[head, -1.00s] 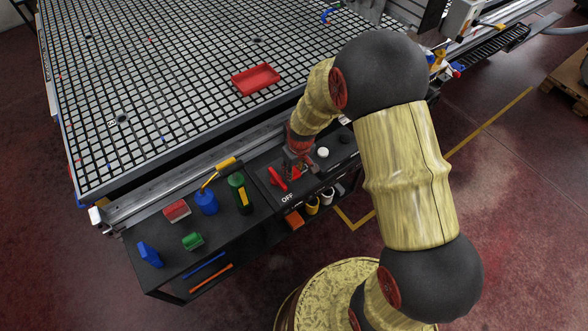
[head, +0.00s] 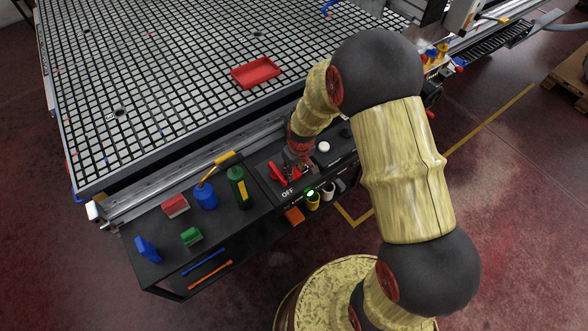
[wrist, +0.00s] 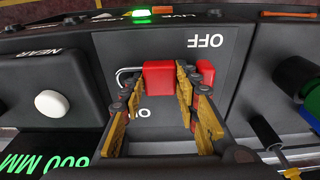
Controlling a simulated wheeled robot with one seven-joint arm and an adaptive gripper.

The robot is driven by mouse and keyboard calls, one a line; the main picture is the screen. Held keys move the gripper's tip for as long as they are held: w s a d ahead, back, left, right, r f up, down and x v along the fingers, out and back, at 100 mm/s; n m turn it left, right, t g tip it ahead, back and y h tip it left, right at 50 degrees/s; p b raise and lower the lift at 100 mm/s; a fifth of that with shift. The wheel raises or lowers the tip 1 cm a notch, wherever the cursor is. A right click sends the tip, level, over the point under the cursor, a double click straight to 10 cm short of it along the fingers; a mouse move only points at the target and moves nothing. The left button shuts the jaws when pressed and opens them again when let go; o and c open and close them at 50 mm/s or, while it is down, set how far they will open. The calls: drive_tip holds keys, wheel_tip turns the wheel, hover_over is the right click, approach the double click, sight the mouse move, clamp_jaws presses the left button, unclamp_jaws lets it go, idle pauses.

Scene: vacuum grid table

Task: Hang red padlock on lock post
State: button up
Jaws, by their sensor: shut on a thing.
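The red padlock (wrist: 158,78) is between the fingers of my gripper (wrist: 158,108) in the wrist view. Its metal shackle (wrist: 127,78) sticks out to the left, close above the dark panel face. My gripper is shut on the padlock body. A red switch handle (wrist: 205,73) shows just beyond the right finger. In the head view my gripper (head: 298,167) is low over the panel, beside the red handle (head: 278,172). I cannot make out the lock post or whether the shackle touches anything.
The panel carries an OFF label, a white button (wrist: 51,103) and a lit green lamp (wrist: 141,15). Left of it, a black bench (head: 213,222) holds a green bottle, a blue bottle and small coloured blocks. A red tray (head: 257,72) lies on the grid table (head: 180,75).

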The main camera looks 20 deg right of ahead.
drive_tip(key=shift+w+d+r, duration=0.1)
drive_tip(key=shift+w+r, duration=0.05)
drive_tip(key=shift+w, duration=0.1)
drive_tip(key=o, duration=0.9)
drive_tip(key=shift+w, duration=0.1)
drive_tip(key=shift+c, duration=0.2)
drive_tip(key=o, duration=0.5)
drive_tip(key=shift+w+d+r, duration=0.1)
drive_tip(key=shift+w+r, duration=0.1)
drive_tip(key=shift+r, duration=0.05)
drive_tip(key=shift+c, duration=0.2)
drive_tip(key=shift+w+r, duration=0.1)
drive_tip(key=shift+r, duration=0.05)
wheel_tip(320, 180, up, 11)
drive_tip(key=s, duration=0.3)
drive_tip(key=shift+d, duration=0.25)
